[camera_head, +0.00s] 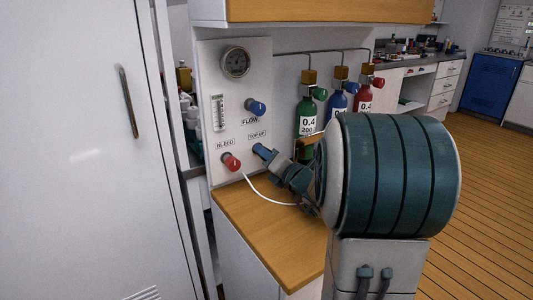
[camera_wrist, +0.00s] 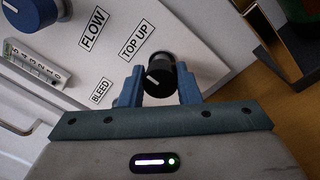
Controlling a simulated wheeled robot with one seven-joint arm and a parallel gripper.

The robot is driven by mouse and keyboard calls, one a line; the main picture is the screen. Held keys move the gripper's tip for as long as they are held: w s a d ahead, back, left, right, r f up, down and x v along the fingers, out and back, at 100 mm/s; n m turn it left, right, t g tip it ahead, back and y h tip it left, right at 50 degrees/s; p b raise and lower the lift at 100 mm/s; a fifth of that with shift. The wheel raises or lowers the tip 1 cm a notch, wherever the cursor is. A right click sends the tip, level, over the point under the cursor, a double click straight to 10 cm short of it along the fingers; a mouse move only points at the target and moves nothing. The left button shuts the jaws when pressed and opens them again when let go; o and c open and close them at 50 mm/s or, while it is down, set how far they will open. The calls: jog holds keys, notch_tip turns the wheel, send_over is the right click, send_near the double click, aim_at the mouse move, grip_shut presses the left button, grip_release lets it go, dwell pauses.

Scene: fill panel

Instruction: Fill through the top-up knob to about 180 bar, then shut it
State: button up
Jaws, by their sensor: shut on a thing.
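The white fill panel (camera_head: 215,80) stands over a wooden bench. The black top-up knob (camera_wrist: 159,80), with a white pointer line, is under the TOP UP label in the wrist view. My gripper (camera_wrist: 158,92) has its blue fingers on either side of this knob and is shut on it. In the head view my gripper (camera_head: 262,151) reaches the panel below the TOP UP label and hides the knob. The round pressure gauge (camera_head: 236,62) is at the panel's top; its reading is too small to tell.
A blue FLOW knob (camera_head: 256,107), a flow tube (camera_head: 218,112) and a red BLEED knob (camera_head: 231,162) are on the panel. Green (camera_head: 306,115), blue (camera_head: 337,103) and red (camera_head: 364,98) cylinders stand right of it. A white hose (camera_head: 265,195) curves below. A pale cabinet door (camera_head: 75,150) fills the left.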

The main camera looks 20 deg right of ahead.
jog(key=shift+f, duration=0.1)
jog(key=o, duration=1)
jog(key=shift+c, duration=0.2)
